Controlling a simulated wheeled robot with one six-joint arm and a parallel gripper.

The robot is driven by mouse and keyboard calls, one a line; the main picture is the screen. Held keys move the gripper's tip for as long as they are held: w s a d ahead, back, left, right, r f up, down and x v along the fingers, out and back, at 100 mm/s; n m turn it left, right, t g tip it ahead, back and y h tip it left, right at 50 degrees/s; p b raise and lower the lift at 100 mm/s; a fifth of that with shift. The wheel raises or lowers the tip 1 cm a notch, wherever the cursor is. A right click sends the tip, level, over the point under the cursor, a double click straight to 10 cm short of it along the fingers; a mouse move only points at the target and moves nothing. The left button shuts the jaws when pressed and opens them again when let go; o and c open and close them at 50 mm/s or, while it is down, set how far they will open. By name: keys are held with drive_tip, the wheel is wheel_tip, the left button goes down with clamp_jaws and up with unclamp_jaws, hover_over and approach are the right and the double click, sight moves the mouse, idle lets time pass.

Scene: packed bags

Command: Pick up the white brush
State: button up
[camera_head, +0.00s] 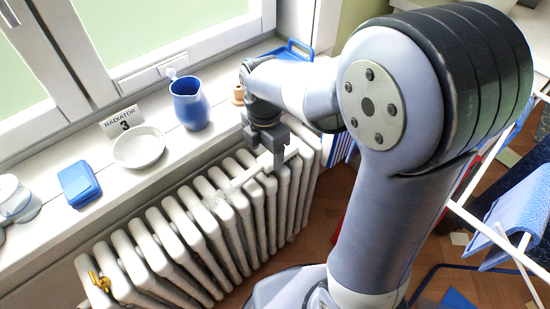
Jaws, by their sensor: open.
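The white brush (243,178) lies across the top of the white radiator (180,245), its pale shape hard to tell from the radiator's ribs. Its handle runs up and right toward my gripper, and its lower left end looks wider. My gripper (266,158) points down over the handle at the radiator's right part. Its jaws are open, and one finger hides part of the handle. I cannot tell whether the fingers touch the brush.
On the windowsill stand a blue cup (190,104), a white dish (139,148), a "RADIATOR 3" sign (122,121) and a blue box (79,183). A blue tray (292,50) lies at the sill's far end. A drying rack with blue cloth (520,225) stands at right.

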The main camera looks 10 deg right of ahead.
sight(266, 160)
wheel_tip(266, 160, down, 5)
drive_tip(key=shift+w+r+b, duration=0.1)
drive_tip(key=shift+b, duration=0.4)
drive_tip(key=shift+r, duration=0.1)
drive_tip(key=c, duration=1.2)
wheel_tip(266, 160, up, 10)
drive_tip(key=shift+p, duration=1.2)
drive_tip(key=shift+c, duration=0.2)
drive_tip(key=o, duration=0.7)
drive_tip(key=shift+c, duration=0.2)
drive_tip(key=c, duration=0.4)
drive_tip(key=shift+d, duration=0.1)
